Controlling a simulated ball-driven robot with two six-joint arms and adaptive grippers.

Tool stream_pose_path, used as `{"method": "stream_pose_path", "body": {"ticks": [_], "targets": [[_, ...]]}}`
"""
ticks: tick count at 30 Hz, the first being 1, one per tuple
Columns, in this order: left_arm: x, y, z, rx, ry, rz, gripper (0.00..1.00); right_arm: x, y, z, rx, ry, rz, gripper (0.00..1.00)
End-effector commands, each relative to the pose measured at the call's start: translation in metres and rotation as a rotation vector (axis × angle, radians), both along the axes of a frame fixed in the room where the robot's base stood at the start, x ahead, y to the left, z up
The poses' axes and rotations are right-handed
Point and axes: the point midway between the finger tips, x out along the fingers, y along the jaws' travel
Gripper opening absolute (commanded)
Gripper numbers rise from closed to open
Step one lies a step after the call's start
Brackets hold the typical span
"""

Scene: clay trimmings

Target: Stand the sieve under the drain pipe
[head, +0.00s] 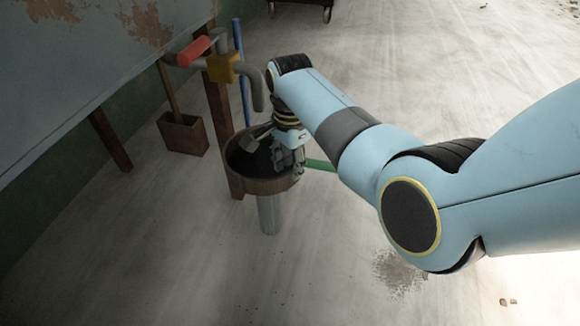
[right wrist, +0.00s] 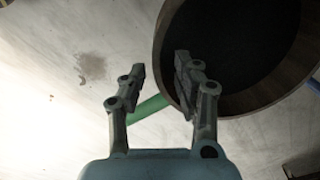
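The sieve (head: 286,184) is round, with a brown wall and a dark inside. It appears level, over a grey cylinder (head: 268,215); contact between them is hidden. The sieve also shows in the right wrist view (right wrist: 292,78). The grey drain pipe (head: 258,92) bends down behind and above the sieve, its mouth apart from it. My right gripper (head: 284,160) is at the sieve's right side, pointing down. In the right wrist view, my right gripper (right wrist: 160,72) is open, one finger outside the wall and the other over the dark inside. My left gripper is not in view.
A red handle (head: 194,51) and yellow fitting (head: 222,68) are on the pipe. A green bar (head: 321,165) lies beside the sieve. Floor is clear in front.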

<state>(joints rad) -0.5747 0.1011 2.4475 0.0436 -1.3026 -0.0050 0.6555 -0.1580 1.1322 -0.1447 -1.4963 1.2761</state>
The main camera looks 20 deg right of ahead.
Motion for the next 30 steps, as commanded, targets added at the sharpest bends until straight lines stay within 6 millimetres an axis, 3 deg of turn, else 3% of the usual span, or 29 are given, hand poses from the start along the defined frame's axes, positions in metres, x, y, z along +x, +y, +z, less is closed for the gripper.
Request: {"method": "stream_pose_path", "body": {"ticks": [1,6,10,15,23,25,28,30], "targets": [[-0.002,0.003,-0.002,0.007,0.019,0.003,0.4,0.002,0.0,0.022,0.0,-0.009,0.0,0.31],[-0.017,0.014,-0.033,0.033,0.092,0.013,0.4,0.002,0.0,0.061,0.0,-0.009,0.0,0.31],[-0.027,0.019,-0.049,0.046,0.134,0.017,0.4,0.001,0.0,0.08,0.0,-0.006,0.0,0.31],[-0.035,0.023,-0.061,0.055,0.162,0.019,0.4,0.0,0.0,0.09,0.0,-0.002,0.0,0.31],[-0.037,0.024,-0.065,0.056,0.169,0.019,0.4,-0.002,-0.001,0.088,0.0,0.001,0.003,0.31],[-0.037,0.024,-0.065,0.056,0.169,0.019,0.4,-0.01,-0.005,0.081,-0.002,0.001,0.023,0.31],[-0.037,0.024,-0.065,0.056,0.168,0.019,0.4,-0.043,-0.021,0.055,-0.008,0.0,0.111,0.31],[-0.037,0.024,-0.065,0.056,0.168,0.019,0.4,-0.083,-0.039,0.031,-0.019,-0.005,0.222,0.31]]}}
